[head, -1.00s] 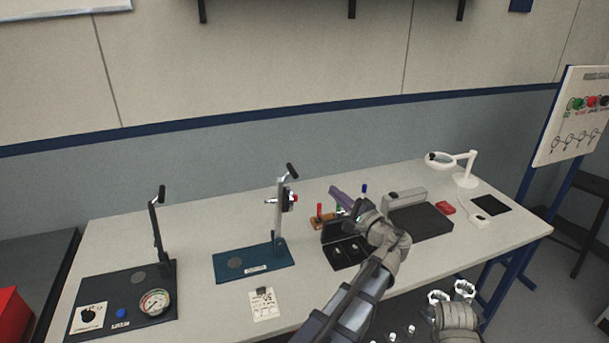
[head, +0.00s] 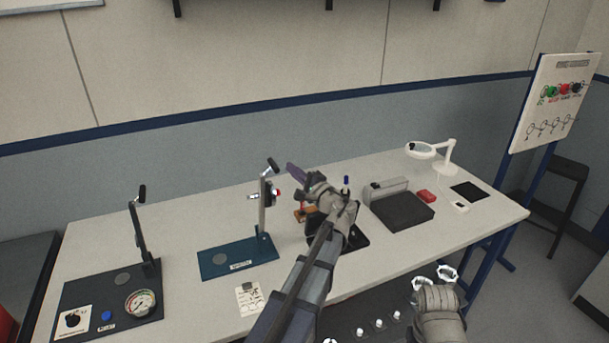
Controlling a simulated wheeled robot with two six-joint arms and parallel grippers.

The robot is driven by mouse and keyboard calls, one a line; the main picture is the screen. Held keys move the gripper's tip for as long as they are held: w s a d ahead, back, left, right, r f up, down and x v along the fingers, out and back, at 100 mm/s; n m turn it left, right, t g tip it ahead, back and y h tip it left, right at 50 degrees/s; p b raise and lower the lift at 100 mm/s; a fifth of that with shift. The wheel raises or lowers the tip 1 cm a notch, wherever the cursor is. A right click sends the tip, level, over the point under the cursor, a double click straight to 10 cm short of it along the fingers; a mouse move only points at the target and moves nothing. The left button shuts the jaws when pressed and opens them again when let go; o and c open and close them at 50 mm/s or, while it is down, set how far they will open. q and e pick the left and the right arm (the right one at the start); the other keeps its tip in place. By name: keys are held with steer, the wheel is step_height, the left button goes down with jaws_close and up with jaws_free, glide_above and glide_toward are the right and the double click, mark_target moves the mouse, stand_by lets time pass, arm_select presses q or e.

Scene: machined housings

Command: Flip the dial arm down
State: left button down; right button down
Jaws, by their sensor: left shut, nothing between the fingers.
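A teal fixture base (head: 215,262) stands in the middle of the bench. An upright metal arm (head: 262,215) with a black handle (head: 272,165) rises from its right end. A dial indicator (head: 274,192) with a red spot is mounted near the arm's top. My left gripper (head: 294,172) is shut and empty, its dark purple fingers just right of the handle and dial. A small gap shows between the fingers and the handle; depth is hard to judge. My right gripper (head: 435,278) is low at the bottom right, its fingers apart, near nothing.
A black base (head: 85,300) with a pressure gauge (head: 141,303) and another upright lever (head: 140,230) stands at the left. A label card (head: 248,297) lies in front.

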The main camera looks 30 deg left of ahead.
arm_select(q)
steer(key=shift+s+a+r, duration=0.2)
steer(key=shift+s+a, duration=0.2)
steer(key=shift+s, duration=0.15)
steer(key=shift+s+a+r, duration=0.2)
steer(key=shift+s+a, duration=0.15)
steer(key=shift+s, duration=0.15)
steer(key=shift+s+p, duration=0.1)
steer(key=shift+p, duration=0.2)
